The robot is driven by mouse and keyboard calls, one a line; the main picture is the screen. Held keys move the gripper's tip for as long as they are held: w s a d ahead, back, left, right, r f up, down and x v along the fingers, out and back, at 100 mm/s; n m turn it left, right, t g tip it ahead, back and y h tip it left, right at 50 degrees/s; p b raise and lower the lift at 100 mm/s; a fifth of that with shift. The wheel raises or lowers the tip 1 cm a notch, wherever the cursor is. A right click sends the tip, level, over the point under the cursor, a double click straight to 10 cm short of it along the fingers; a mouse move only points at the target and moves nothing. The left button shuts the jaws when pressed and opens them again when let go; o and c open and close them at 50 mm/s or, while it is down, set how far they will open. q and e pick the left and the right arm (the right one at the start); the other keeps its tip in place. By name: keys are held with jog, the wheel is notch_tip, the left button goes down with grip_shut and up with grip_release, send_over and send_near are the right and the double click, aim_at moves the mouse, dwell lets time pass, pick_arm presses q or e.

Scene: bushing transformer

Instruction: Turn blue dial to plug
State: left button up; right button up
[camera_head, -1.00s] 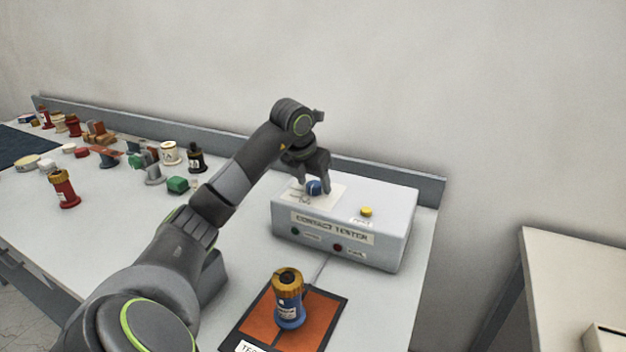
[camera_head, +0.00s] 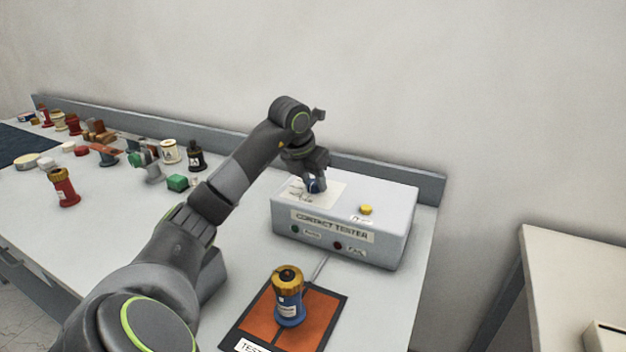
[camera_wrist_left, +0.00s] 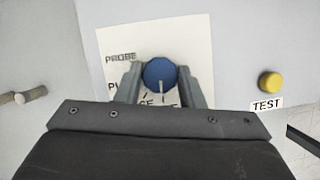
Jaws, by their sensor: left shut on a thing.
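The blue dial (camera_head: 313,186) sits on top of the grey contact tester box (camera_head: 345,254), at the box's left part. In the left wrist view the blue dial (camera_wrist_left: 160,74) lies between the two fingers, and its pale pointer line points toward the bottom of that picture. A white label plate around it reads PROBE, with other words partly hidden by the fingers. My left gripper (camera_head: 314,184) is pointed down over the dial and shut on it; it also shows in the left wrist view (camera_wrist_left: 160,82). My right gripper is not in view.
A yellow TEST button (camera_head: 366,209) is on the box's right part. A blue bushing with a brown top (camera_head: 289,298) stands on an orange test pad (camera_head: 256,325) in front. Several coloured bushings and parts, including a red one (camera_head: 64,188), stand on the left of the bench.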

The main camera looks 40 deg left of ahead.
pick_arm(q)
jog(key=m+h, duration=0.1)
jog(key=m, duration=0.1)
jog(key=shift+a+m+b, duration=0.1)
jog(key=shift+m+b, duration=0.25)
jog(key=shift+m, duration=0.05)
jog(key=m+h, duration=0.1)
jog(key=m, duration=0.2)
jog(key=shift+a+m, duration=0.1)
jog(key=shift+m, duration=0.2)
jog(key=m+h, duration=0.1)
jog(key=m, duration=0.1)
jog(key=m+g+h, duration=0.1)
jog(key=m, duration=0.1)
jog(key=shift+w+r+m+p, duration=0.1)
jog(key=shift+w+m+p, duration=0.05)
jog(key=shift+m+p, duration=0.15)
jog(key=shift+w+a+m+g+h+p, duration=0.15)
jog(key=shift+m+g, duration=0.3)
jog(key=shift+m, duration=0.5)
jog(key=shift+s+d+m+g+h+p, duration=0.15)
jog(key=shift+m+g, duration=0.3)
jog(key=shift+m, duration=0.5)
jog(key=shift+a, duration=0.15)
jog(key=o, duration=1)
